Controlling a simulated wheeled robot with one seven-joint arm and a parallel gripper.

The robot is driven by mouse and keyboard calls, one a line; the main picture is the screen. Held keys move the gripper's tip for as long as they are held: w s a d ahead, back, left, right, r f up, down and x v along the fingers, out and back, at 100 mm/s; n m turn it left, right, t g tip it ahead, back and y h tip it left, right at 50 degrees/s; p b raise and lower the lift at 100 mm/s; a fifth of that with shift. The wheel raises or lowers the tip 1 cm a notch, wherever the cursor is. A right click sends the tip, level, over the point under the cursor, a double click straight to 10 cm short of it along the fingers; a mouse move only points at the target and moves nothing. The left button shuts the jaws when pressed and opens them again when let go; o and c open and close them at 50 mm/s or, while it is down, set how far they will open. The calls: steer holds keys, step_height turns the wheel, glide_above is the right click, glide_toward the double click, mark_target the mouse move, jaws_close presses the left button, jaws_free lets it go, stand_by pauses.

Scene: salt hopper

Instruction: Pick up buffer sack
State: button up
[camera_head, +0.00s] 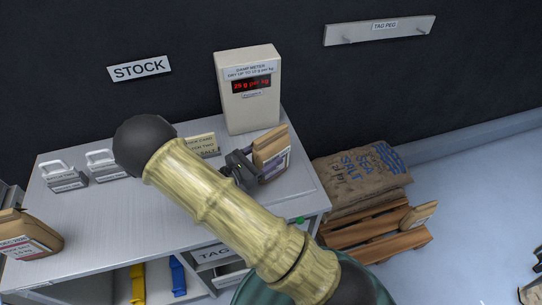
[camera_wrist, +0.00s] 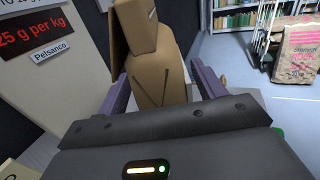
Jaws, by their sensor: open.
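In the wrist view this brown sack (camera_wrist: 150,50) stands upright between my two purple fingers. My gripper (camera_head: 258,168) is open around it; the wrist view of my gripper (camera_wrist: 162,88) shows one finger on each side. Whether the fingers touch the sack is unclear. My arm hides the middle of the bench.
A damp meter (camera_head: 249,90) reading 25 g per kg stands just behind. Another brown sack (camera_head: 25,237) is at the bench's left end, near metal weights (camera_head: 64,177).

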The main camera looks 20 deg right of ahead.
mark_target(264, 137)
stand_by(0.3)
jaws_close()
steer(key=shift+r, duration=0.1)
steer(key=shift+r, duration=5)
